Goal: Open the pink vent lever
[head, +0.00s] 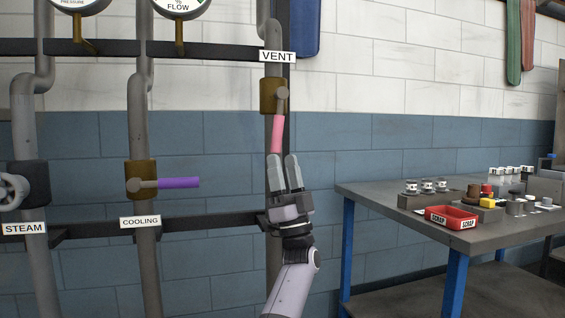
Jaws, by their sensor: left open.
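The pink vent lever (278,134) hangs down from the brass vent valve (268,96), along the vertical pipe under the VENT label (278,57). My left gripper (284,157) points up from below, with its fingertips at the lever's lower end. Its two fingers are slightly apart. The lever's lower tip is hidden at the fingers, and I cannot tell whether they touch it. My right gripper is not in view.
A purple lever (179,183) sticks out to the right from the cooling valve (141,180). A steam handwheel (13,192) is at the far left. A table (400,196) with a red scrap tray (437,212) stands at the right.

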